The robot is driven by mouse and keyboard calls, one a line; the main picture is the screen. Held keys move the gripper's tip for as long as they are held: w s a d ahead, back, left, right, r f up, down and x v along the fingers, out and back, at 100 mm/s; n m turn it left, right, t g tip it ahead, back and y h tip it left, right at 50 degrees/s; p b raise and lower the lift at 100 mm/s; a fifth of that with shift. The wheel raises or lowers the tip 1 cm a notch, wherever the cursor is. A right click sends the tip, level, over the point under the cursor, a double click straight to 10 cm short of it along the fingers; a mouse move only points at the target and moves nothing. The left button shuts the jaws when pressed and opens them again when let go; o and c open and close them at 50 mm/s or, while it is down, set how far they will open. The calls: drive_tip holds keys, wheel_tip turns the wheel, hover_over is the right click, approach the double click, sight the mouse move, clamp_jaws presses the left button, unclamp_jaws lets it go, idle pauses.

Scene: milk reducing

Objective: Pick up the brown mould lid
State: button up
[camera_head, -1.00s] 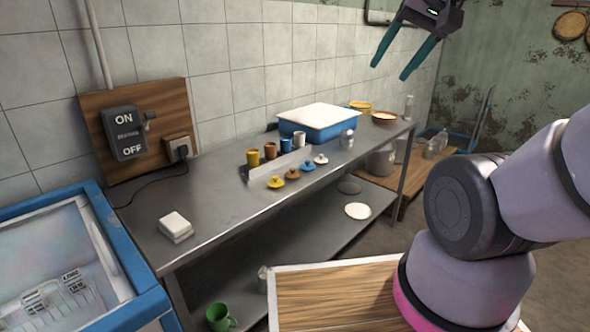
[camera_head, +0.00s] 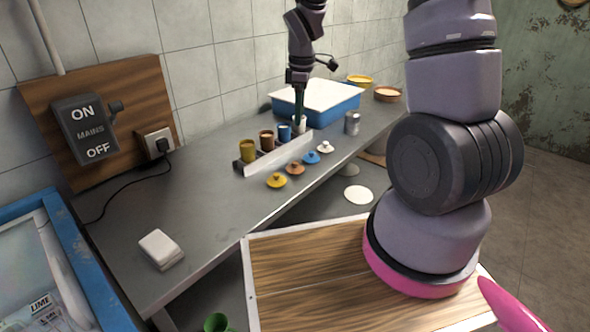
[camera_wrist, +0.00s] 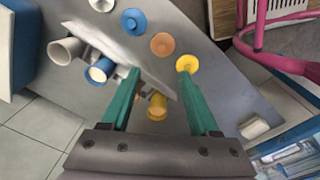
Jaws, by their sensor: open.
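The brown mould lid (camera_head: 295,167) lies on the metal table in a row of lids, between the yellow lid (camera_head: 277,180) and the blue lid (camera_head: 311,157). In the wrist view the brown lid (camera_wrist: 162,44) is an orange-brown disc with a knob, beyond the fingertips and roughly centred between them. My gripper (camera_head: 299,114) is above the back of the rack, near the blue and white cups. In the wrist view my gripper (camera_wrist: 159,74) has its green fingers spread wide and empty. It touches no lid.
The white lid (camera_head: 324,147) ends the row. A metal rack (camera_head: 275,155) holds yellow, brown, blue and white cups behind the lids. A blue tub (camera_head: 340,105) and a metal can (camera_head: 352,123) stand farther along. The table left of the lids is mostly clear.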

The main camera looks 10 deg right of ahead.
sight(295, 162)
drive_tip(key=f, duration=0.3)
drive_tip(key=f+n, duration=0.1)
drive_tip(key=f, duration=0.3)
drive_tip(key=a+f+n, duration=0.1)
drive_tip(key=f, duration=0.2)
drive_tip(key=shift+w+a+f+g, duration=0.1)
drive_tip(key=shift+w+f+g, duration=0.15)
drive_tip(key=shift+w+g, duration=0.15)
drive_tip(key=shift+f, duration=2.95)
clamp_jaws()
